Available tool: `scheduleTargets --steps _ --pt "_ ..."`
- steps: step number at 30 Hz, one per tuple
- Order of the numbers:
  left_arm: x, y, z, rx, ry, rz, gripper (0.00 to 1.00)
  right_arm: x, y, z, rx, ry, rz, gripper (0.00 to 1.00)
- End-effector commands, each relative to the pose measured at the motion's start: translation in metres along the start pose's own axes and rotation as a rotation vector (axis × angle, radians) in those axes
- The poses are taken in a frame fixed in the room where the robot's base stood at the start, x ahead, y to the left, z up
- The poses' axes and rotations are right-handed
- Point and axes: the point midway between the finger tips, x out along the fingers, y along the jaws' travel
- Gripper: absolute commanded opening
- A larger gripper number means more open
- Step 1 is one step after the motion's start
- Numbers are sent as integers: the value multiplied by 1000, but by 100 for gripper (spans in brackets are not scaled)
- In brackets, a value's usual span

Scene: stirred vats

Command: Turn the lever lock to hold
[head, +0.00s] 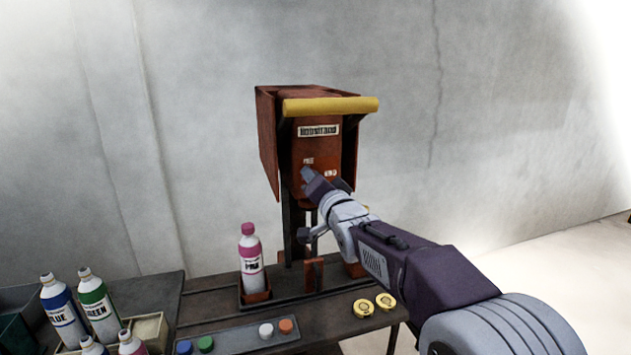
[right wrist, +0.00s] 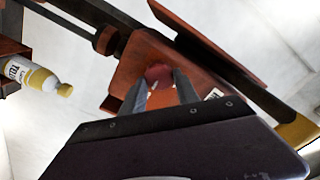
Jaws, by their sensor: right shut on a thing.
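A rust-red box with a yellow top bar (head: 330,104) stands on a dark post at the back of the table. Its front panel (head: 318,147) carries a nameplate and two small white labels. My right gripper (head: 306,175) reaches the lower part of this panel. In the right wrist view its two fingers (right wrist: 160,86) are shut on a small round reddish knob (right wrist: 158,73) on the panel, which I take to be the lever lock. Its exact setting is hidden by the gripper. My left gripper is not in view.
A pink-capped bottle (head: 251,262) stands in a holder left of the post. Two yellow discs (head: 374,305) and a strip of coloured buttons (head: 237,338) lie in front. Several bottles (head: 97,305) stand at left. A yellow bottle (right wrist: 40,77) shows in the wrist view.

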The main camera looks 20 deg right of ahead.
Motion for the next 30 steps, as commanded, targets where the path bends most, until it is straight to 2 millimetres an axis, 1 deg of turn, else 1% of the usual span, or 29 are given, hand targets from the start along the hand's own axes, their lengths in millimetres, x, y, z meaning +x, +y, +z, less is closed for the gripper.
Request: scheduleTargets --steps 1,2,3,4,12,15,17,24,27,30 --pt "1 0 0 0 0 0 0 0 5 6 0 -13 12 0" --pt "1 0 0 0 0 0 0 0 5 6 0 -13 12 42" --pt "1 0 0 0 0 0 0 0 5 6 0 -12 11 54" --pt "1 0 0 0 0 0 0 0 4 5 0 -11 11 59" --pt "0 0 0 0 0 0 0 0 2 2 0 -5 5 59" --pt "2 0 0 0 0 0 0 -6 2 2 0 -4 4 59" --pt "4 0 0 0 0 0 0 -14 2 2 0 -3 3 59" --pt "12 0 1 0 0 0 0 -65 2 2 -1 -3 3 59" --pt "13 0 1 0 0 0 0 -81 2 2 -1 -5 4 59" --pt "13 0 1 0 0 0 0 -89 2 2 -1 -6 5 59"
